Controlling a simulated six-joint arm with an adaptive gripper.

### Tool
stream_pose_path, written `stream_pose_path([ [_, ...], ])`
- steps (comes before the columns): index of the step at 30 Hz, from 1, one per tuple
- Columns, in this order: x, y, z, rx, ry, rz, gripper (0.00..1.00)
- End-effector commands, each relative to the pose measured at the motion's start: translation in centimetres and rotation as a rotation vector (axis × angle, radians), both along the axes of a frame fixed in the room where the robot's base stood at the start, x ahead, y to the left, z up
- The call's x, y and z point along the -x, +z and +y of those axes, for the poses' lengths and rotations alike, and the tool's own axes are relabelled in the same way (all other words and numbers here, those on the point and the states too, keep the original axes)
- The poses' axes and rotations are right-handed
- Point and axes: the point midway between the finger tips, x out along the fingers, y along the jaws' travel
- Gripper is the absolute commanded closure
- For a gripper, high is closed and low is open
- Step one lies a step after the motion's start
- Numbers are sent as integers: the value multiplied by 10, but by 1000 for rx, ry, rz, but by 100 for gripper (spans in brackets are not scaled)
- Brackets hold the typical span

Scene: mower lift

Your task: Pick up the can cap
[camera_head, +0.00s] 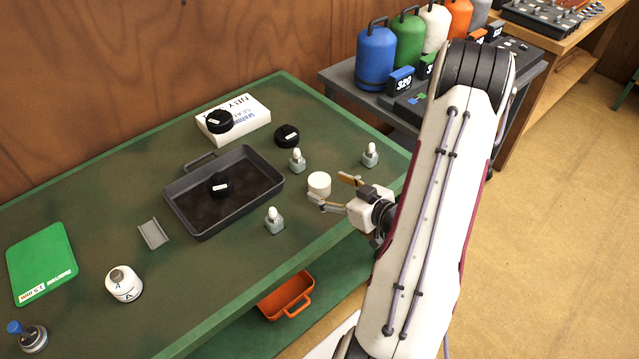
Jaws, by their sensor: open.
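A short white cylinder (319,183), which looks like the can cap, stands on the green table (110,220) near its right part. My gripper (332,189) is open and points left, toward the white cylinder. One finger is on the far side and one on the near side. The fingertips are close to the cylinder; whether they touch it I cannot tell. Nothing is seen held between the fingers.
Small grey holders with white tops (274,220) stand around the gripper, several in all. A dark tray (180,208) holds a black knob-like piece (220,184). Other black pieces (287,135) lie behind. A white box (255,112) is at the back.

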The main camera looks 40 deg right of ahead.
Motion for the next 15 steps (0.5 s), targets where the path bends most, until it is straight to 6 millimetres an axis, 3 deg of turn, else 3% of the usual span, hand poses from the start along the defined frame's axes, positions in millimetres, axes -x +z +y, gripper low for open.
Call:
stream_pose_path([
  [15,-6,-2,-1,1,0,0,37],
])
